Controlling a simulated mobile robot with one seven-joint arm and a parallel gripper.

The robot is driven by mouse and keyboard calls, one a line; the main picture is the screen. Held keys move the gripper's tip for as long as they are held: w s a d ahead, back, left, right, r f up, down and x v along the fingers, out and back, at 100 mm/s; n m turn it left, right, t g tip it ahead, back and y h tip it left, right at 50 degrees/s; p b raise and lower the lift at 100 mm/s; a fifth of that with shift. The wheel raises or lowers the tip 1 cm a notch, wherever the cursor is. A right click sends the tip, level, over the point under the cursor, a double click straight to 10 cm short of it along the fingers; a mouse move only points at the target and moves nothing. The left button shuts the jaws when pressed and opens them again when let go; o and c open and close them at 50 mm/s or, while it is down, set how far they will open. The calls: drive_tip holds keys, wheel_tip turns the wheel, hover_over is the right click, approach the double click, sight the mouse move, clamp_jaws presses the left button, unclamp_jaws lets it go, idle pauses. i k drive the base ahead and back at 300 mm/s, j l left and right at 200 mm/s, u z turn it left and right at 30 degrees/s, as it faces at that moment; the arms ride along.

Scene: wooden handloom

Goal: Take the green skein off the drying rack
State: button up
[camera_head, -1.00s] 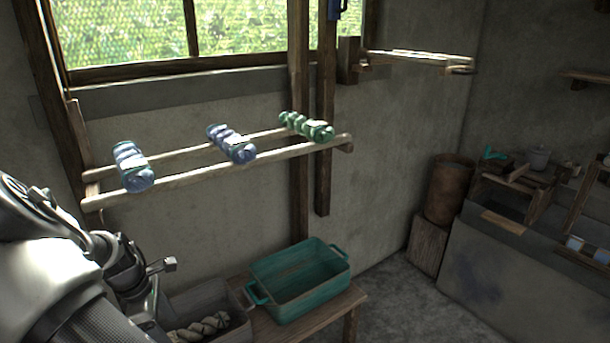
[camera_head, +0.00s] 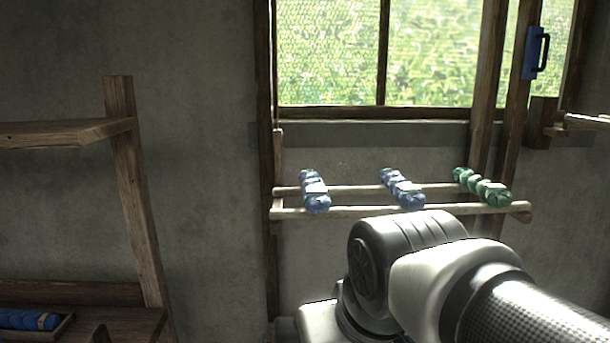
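The green skein (camera_head: 483,187) lies across the two rails at the right end of the wooden drying rack (camera_head: 345,212), below the window. Two blue skeins lie across the same rails, one in the middle (camera_head: 402,189) and one near the left end (camera_head: 314,192). My arm fills the lower right of the view, in front of the wall below the rack. My gripper is not in the picture, so its state and place do not show.
A wooden shelf (camera_head: 65,133) with an upright post stands at the left. A tray (camera_head: 40,330) with blue yarn sits on a lower board at the bottom left. Bare wall lies between shelf and rack.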

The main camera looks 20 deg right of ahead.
sight(486, 191)
drive_tip(key=i+l+z, duration=0.1)
drive_tip(key=z, duration=0.8)
drive_tip(key=i+z, duration=0.15)
drive_tip(key=z, duration=0.3)
drive_tip(key=i, duration=0.25)
drive_tip(key=l+u, duration=0.15)
drive_tip(key=l, duration=0.55)
